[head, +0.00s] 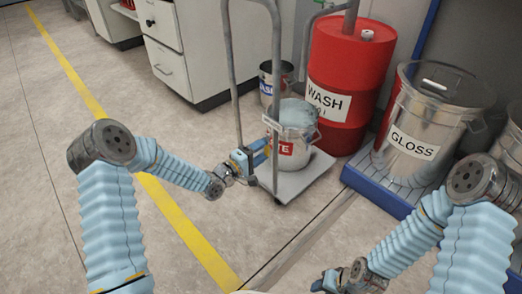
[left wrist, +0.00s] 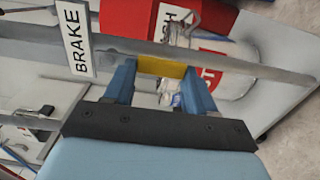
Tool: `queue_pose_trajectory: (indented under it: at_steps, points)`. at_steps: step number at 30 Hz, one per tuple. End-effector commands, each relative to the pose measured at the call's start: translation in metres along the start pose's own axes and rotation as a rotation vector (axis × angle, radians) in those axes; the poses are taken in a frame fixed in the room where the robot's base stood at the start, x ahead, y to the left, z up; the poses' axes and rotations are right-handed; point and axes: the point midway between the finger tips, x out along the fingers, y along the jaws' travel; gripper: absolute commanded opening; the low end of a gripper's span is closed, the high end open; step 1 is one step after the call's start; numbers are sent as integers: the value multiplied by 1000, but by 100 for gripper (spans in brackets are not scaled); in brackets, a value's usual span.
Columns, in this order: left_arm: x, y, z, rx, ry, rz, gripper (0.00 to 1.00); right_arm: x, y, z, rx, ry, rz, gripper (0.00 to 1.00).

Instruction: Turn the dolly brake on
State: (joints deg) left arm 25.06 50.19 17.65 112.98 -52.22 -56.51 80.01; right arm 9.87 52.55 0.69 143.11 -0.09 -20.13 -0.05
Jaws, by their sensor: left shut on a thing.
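The dolly (head: 308,182) is a low grey platform with a tall tubular handle frame. A white BRAKE sign (left wrist: 76,41) is by a grey bar in the left wrist view. My left gripper (head: 262,150) is at the near side of the dolly. In the left wrist view its blue fingers (left wrist: 160,82) stand at either end of a yellow piece (left wrist: 161,67) on the bar, apparently the brake lever, and are shut on it. My right gripper (head: 340,281) is low at the bottom edge, away from the dolly; its jaws are unclear.
A red WASH drum (head: 349,66) and a GLOSS drum (head: 421,118) on a blue pallet (head: 381,193) stand right. Floor at left is clear.

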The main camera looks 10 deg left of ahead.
Motion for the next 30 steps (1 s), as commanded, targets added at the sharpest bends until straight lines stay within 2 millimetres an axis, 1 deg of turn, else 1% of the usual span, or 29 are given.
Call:
queue_pose_trajectory:
  at_steps: [1, 6, 7, 9, 12, 20, 23, 26, 30]
  points:
    - [0, -1, 3, -7, -5, -1, 0, 0, 0, 0, 0, 0, 0, 43]
    - [1, -1, 3, -7, -5, -1, 0, 0, 0, 0, 0, 0, 0, 43]
    - [0, -1, 3, -7, -5, -1, 57, 0, 0, 0, 0, 0, 0, 43]
    - [1, -1, 3, -6, -5, -1, 67, 0, 0, 0, 0, 0, 0, 43]
    - [0, -1, 2, -5, -4, -1, 81, 0, 0, 0, 0, 0, 0, 43]
    - [0, 0, 1, -3, -2, -1, 81, 0, 0, 0, 0, 0, 0, 43]
    - [-7, 0, 0, -3, 1, -2, 81, -1, 0, 0, 0, 0, 0, 43]
    - [-22, 1, 0, -3, 1, -2, 81, -4, -2, 0, 0, -1, 0, 43]
    - [-56, 1, 0, -4, 3, -4, 81, -9, -3, 0, 0, -2, 0, 43]
